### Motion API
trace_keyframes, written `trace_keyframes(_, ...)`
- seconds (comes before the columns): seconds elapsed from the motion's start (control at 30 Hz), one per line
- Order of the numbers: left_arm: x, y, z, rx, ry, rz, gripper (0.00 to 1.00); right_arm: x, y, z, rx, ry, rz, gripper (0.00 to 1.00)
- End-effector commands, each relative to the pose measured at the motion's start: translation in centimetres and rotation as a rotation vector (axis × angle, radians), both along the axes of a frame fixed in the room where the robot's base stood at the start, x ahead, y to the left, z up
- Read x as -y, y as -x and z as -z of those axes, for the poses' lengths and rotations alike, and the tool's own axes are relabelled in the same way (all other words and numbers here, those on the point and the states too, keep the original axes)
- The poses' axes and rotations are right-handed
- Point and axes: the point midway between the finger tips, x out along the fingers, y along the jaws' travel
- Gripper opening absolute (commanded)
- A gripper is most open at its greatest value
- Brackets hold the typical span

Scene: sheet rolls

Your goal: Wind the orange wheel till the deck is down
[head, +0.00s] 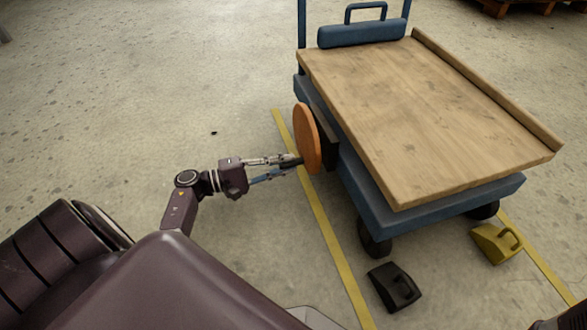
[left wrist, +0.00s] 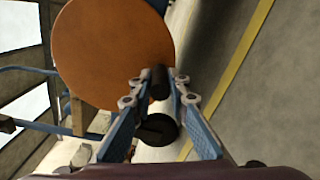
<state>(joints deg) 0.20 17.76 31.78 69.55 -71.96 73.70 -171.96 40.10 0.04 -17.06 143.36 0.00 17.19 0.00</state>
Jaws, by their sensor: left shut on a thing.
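The orange wheel (head: 307,138) stands upright on the left side of a blue cart, seen nearly edge-on; in the left wrist view its broad face (left wrist: 112,50) shows. My left gripper (head: 296,160) is at the wheel's lower near part, shut on its dark handle (left wrist: 159,82), which lies between the two fingers. The wooden deck (head: 425,110) lies flat over the blue cart frame (head: 440,213), close above it at the near end; I cannot tell whether they touch.
A black wedge-like block (head: 393,287) and a yellow one (head: 497,242) lie on the floor by the cart's near end. Yellow floor lines (head: 322,220) run alongside the cart. A blue push handle (head: 362,32) stands at the far end. The floor left is mostly clear.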

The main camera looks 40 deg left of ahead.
Motion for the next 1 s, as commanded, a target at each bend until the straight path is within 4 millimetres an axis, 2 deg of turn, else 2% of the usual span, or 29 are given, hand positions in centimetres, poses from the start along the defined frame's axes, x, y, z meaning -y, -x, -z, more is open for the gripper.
trace_keyframes(0.5, -0.09, 0.23, 0.05, 0.006, -0.003, 0.012, 0.0, -0.08, 0.01, -0.01, 0.0, 0.002, -0.002, 0.73)
trace_keyframes(0.53, -0.09, 0.23, 0.05, 0.006, -0.003, 0.012, 0.19, -0.09, 0.01, 0.0, 0.0, 0.002, -0.002, 0.73)
trace_keyframes(0.67, -0.13, 0.2, 0.05, 0.005, -0.003, 0.01, 0.33, -0.11, -0.02, -0.01, -0.001, 0.002, -0.002, 0.73)
trace_keyframes(1.0, -0.43, 0.4, 0.04, 0.005, -0.003, 0.007, 0.33, -0.08, -0.26, -0.06, -0.006, 0.0, -0.002, 0.73)
